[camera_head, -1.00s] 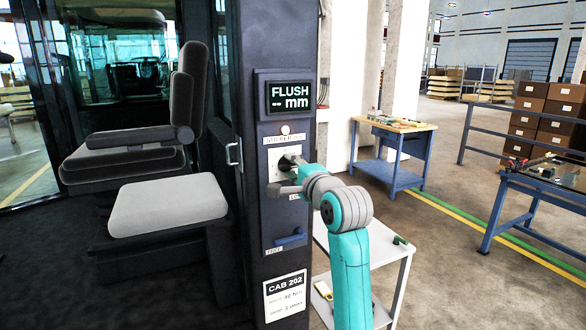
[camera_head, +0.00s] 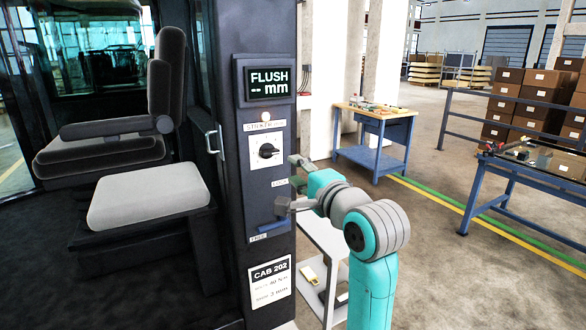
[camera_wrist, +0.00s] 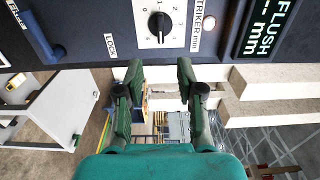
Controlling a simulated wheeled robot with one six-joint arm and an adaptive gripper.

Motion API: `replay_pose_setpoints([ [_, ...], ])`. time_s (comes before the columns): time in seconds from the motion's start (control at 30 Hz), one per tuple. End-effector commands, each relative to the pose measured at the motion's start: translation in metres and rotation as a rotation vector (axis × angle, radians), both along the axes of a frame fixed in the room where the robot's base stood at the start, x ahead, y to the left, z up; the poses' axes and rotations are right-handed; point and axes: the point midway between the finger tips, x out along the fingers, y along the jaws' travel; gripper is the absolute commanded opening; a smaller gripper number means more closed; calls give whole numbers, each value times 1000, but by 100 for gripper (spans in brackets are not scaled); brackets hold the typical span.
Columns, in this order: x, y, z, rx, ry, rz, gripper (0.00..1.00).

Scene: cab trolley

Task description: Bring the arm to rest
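My arm, teal with grey joints, rises at the lower right of the head view. My gripper (camera_wrist: 158,85) points at the dark cab pillar in the wrist view. Its two green fingers are well apart with nothing between them. In the head view my gripper (camera_head: 294,180) is seen from the side, beside the pillar's right edge and apart from the black striker knob (camera_head: 267,151). The knob also shows in the wrist view (camera_wrist: 159,22), on its white numbered dial plate, beyond the fingertips.
The pillar carries a display (camera_head: 269,83) reading "FLUSH -- mm" and a blue lever (camera_head: 272,226) near the FREE label. A white trolley (camera_head: 325,240) stands right of the pillar. A blue-legged workbench (camera_head: 376,132) is behind.

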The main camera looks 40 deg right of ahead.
Motion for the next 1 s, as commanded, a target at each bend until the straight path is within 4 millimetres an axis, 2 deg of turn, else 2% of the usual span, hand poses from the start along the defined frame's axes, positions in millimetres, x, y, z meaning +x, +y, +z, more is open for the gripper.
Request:
replay_pose_setpoints([
  [0.53,0,0,0,0,0,0,38],
  [0.63,1,2,-6,-5,5,2,38],
  [0.77,4,10,-32,-35,26,10,38],
  [1.0,2,39,-108,-154,88,35,38],
])
